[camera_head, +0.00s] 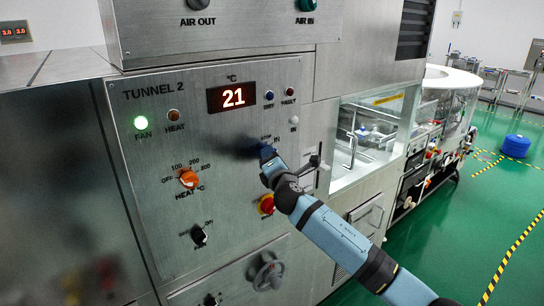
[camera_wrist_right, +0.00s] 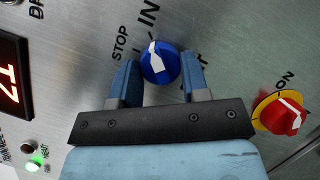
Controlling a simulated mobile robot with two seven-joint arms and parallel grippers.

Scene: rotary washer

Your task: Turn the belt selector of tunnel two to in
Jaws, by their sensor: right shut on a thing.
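The tunnel two panel (camera_head: 150,215) is a grey metal face marked "TUNNEL 2". The belt selector is a round blue knob (camera_wrist_right: 158,63) with a white pointer, seen in the right wrist view. Its pointer aims up in that view, close to the "IN" label. "STOP" lies to its left and a partly covered label to its right. My right gripper (camera_wrist_right: 161,76) has one finger on each side of the knob and is shut on it. In the head view my right gripper (camera_head: 267,158) is at the panel and hides the knob. My left gripper is not in view.
A red knob on a yellow plate (camera_wrist_right: 281,116) sits right of my fingers in the wrist view. An orange heat knob (camera_head: 188,179) and a black knob (camera_head: 199,235) are on the same panel. A lit display (camera_head: 232,97) reads 21. Green floor is open at the right.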

